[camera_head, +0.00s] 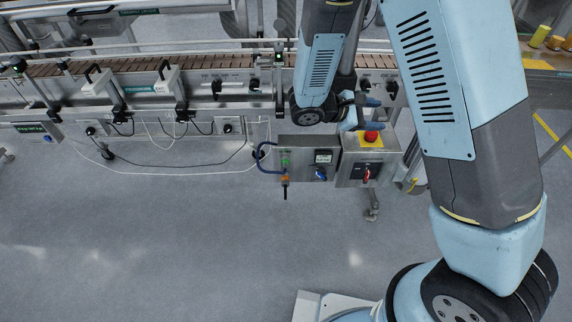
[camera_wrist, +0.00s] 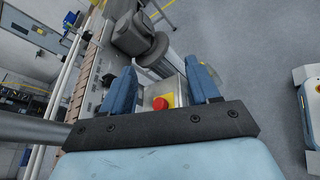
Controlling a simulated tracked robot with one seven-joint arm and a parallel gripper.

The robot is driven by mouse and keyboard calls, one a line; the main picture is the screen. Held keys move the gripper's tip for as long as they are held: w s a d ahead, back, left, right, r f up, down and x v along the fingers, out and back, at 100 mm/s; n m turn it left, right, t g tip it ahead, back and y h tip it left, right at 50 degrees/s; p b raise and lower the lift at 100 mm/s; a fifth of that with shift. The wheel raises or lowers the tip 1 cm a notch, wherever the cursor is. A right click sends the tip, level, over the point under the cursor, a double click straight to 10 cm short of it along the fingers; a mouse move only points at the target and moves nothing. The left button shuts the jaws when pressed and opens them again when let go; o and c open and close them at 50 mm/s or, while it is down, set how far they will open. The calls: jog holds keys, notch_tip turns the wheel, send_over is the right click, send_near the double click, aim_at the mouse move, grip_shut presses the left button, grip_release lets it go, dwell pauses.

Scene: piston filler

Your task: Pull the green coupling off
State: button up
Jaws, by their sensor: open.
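I cannot clearly make out a green coupling. A small green part (camera_head: 285,162) shows on the left of the grey control box (camera_head: 301,144) in the head view, but it is too small to identify. A blue hose (camera_head: 262,165) loops beside it. My gripper (camera_wrist: 163,80) is open and empty in the wrist view, with its two blue fingers apart. In the head view my gripper (camera_head: 364,106) is partly hidden by my arm, above and right of the control box. No green part shows between the fingers.
A red emergency stop (camera_head: 371,136) on a yellow plate sits on a second box (camera_head: 352,174); the emergency stop (camera_wrist: 163,102) also appears between my fingers in the wrist view. The conveyor (camera_head: 150,62) runs behind. Open floor (camera_head: 180,240) lies in front.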

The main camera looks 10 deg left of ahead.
jog(key=a+f+n+t+y, duration=0.1)
jog(key=a+f+n+t, duration=0.5)
jog(key=a+f, duration=0.2)
jog(key=n+t+y, duration=0.5)
jog(key=n+y, duration=1.1)
jog(key=n, duration=0.2)
send_near(285, 169)
jog(key=x, duration=1.2)
jog(key=shift+w+r, duration=0.1)
jog(key=shift+w, duration=0.2)
jog(key=shift+c, duration=0.3)
jog(key=shift+a, duration=0.1)
grip_shut()
